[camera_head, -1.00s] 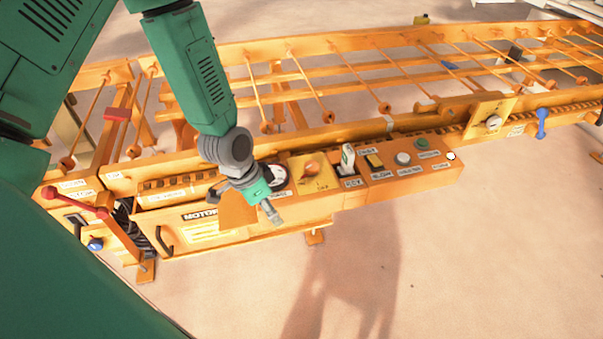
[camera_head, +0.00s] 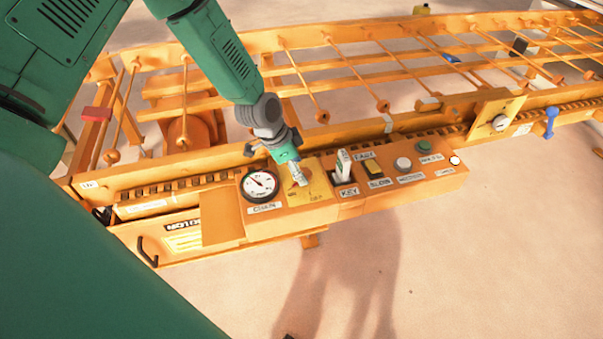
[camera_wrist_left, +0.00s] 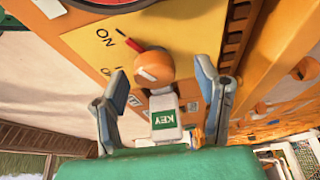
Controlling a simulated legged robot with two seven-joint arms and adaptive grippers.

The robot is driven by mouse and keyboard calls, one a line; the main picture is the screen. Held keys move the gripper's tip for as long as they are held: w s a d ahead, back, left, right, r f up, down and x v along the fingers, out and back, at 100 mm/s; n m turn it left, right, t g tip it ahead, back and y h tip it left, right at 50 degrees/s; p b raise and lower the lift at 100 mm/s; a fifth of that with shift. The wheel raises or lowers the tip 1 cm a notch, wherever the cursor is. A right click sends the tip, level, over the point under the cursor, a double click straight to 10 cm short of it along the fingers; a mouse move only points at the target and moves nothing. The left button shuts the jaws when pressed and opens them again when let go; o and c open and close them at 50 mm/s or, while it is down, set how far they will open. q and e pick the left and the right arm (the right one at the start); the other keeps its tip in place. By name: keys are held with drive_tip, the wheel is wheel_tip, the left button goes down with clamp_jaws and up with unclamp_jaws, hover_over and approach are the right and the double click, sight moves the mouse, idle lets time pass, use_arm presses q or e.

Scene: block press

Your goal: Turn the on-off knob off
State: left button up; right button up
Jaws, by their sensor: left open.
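The on-off knob (camera_wrist_left: 155,68) is a round orange knob on a yellow plate (camera_head: 319,188). In the left wrist view its red pointer is turned toward the ON label (camera_wrist_left: 106,38); the other label is partly hidden behind a finger. My left gripper (camera_head: 298,178) is over the yellow plate in the head view and covers most of the knob. In the left wrist view the left gripper (camera_wrist_left: 160,74) is open, with its fingertips on either side of the knob. Contact cannot be told. My right gripper does not show.
A round gauge (camera_head: 260,185) sits left of the plate. A white key switch (camera_head: 343,163), a yellow switch (camera_head: 374,167), a grey button (camera_head: 403,163) and a green button (camera_head: 424,146) sit to the right. An orange rail frame (camera_head: 390,124) runs behind.

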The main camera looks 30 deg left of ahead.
use_arm(q)
drive_tip(key=shift+w+d+f, duration=0.1)
drive_tip(key=shift+f, duration=0.35)
drive_tip(key=shift+d+f, duration=0.1)
drive_tip(key=shift+d, duration=0.05)
drive_tip(key=shift+w+d, duration=0.1)
drive_tip(key=shift+d, duration=0.55)
drive_tip(key=c, duration=1)
drive_tip(key=shift+a, duration=0.45)
drive_tip(key=shift+c, duration=0.7)
